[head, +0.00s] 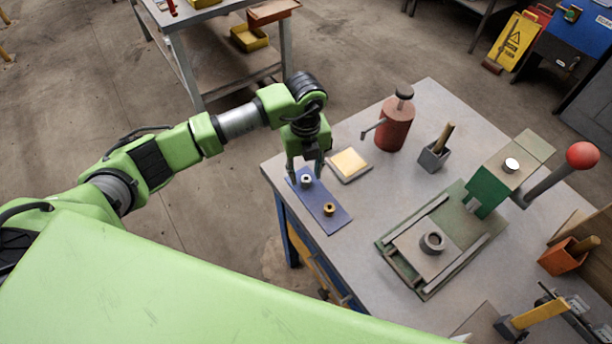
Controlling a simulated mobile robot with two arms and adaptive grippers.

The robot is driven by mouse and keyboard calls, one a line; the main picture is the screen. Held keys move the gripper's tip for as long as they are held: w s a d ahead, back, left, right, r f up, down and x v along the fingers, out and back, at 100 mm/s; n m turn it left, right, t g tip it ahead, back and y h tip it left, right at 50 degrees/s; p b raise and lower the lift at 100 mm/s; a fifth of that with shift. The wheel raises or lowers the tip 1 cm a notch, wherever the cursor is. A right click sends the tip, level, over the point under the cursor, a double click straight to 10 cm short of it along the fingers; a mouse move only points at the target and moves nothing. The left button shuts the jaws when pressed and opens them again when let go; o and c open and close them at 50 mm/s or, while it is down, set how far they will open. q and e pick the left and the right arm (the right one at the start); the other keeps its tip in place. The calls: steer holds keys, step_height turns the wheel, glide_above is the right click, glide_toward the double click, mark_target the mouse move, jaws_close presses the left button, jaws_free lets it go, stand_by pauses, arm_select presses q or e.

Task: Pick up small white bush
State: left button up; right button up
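The small white bush (306,180) is a short, light ring-shaped piece on the blue mat (335,217), near the mat's far left end. A brass-coloured bush (329,209) sits on the same mat, nearer to me. My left gripper (306,175) comes down from above at the far end of the mat. Its fingers are apart, one on each side of the white bush, with a visible gap between them and the bush. Whether the fingertips are level with the bush is hard to tell. My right gripper is not in view.
A red oil can (395,124) and a yellow-topped pad (348,163) stand close behind the mat. A green press (490,190) with a red-knobbed lever fills the right side, its base holding a grey ring (432,242). A small grey holder (434,155) stands between.

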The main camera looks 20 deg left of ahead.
arm_select(q)
steer(key=shift+f, duration=0.6)
steer(key=c, duration=0.9)
steer(key=shift+o, duration=0.2)
